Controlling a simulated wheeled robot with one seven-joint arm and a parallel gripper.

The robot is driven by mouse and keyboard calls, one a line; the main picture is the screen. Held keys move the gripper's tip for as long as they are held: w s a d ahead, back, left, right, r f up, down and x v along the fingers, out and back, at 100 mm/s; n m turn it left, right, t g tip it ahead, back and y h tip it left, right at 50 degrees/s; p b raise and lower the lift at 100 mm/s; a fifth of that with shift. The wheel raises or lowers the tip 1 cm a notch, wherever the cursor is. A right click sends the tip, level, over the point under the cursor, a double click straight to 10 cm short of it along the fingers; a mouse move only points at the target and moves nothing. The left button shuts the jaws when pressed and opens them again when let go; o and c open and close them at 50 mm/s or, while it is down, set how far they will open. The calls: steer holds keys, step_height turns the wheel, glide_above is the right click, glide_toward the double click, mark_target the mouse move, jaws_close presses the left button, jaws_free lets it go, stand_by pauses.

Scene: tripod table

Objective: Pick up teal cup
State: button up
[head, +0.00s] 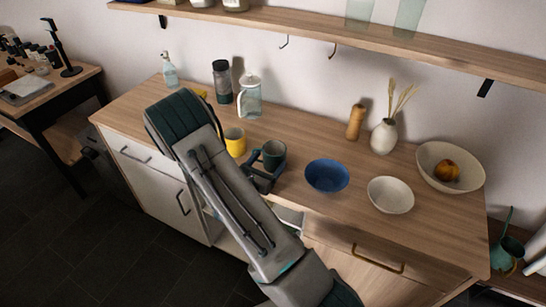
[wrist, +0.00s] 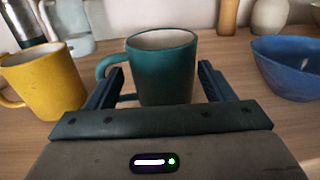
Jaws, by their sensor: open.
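The teal cup (head: 274,153) stands upright on the wooden counter in the head view, at the end of my arm. In the wrist view the teal cup (wrist: 163,68) is straight ahead, its handle to the left. My gripper (wrist: 160,82) is open, with one finger on each side of the cup. The left finger is close to the handle, and there is a gap between the cup and the right finger. In the head view my gripper (head: 264,172) is partly hidden by my arm.
A yellow mug (wrist: 45,80) stands close on the left of the cup. A blue bowl (head: 327,176) is on its right, with a white bowl (head: 391,195) beyond. A glass jug (head: 250,97) and a dark bottle (head: 222,82) stand behind. A shelf (head: 400,45) runs above the counter.

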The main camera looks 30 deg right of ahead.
mark_target(279, 150)
steer(key=p+x, duration=0.1)
steer(key=x, duration=0.4)
steer(key=shift+d+p, duration=0.4)
steer(key=c, duration=0.9)
